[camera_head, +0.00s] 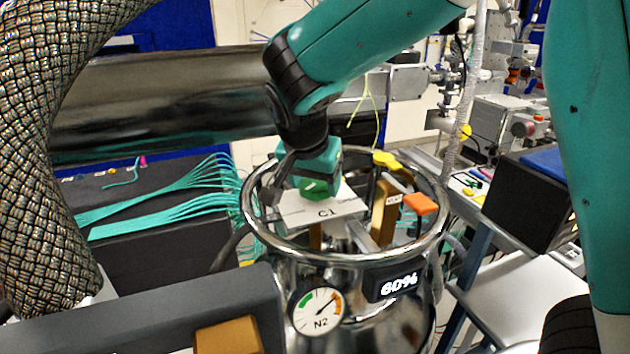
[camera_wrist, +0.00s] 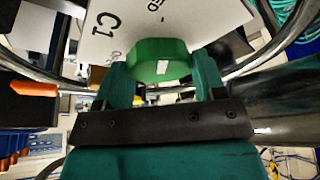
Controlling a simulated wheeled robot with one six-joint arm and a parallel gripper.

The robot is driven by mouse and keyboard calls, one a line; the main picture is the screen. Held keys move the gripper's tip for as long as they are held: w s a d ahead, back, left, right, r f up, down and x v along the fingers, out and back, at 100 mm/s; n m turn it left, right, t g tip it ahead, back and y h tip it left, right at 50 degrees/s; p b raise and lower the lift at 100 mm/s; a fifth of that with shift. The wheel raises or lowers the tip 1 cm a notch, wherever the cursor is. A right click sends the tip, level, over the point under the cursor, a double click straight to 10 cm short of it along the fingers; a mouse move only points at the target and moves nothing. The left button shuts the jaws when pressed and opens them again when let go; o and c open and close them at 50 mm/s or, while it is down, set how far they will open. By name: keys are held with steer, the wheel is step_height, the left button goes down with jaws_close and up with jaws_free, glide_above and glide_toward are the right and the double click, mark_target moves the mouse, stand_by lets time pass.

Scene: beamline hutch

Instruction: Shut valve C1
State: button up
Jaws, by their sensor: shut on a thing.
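Valve C1 has a green knob (camera_head: 316,188) in front of a white plate marked C1 (camera_head: 330,211), inside the ring at the top of a shiny metal vessel (camera_head: 400,322). My gripper (camera_head: 318,172) comes down from above and is shut on the green knob. In the wrist view the green knob (camera_wrist: 160,62) sits between the two teal fingers of my gripper (camera_wrist: 165,85), with a white mark on its face. The C1 plate (camera_wrist: 130,25) shows behind it with more lettering, partly cut off. The knob's far side is hidden.
An orange handle (camera_head: 420,204) and a yellow knob (camera_head: 385,160) stand inside the same ring, right of the green knob. The metal ring (camera_head: 441,215) surrounds them closely. A gauge marked N2 (camera_head: 317,311) and a 60% display (camera_head: 398,284) face front. Teal cables (camera_head: 170,200) run at left.

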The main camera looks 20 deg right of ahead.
stand_by(0.4)
steer(key=o, duration=0.9)
steer(key=v, duration=1.7)
steer(key=shift+s+a+r, duration=0.1)
steer(key=shift+a+r, duration=0.05)
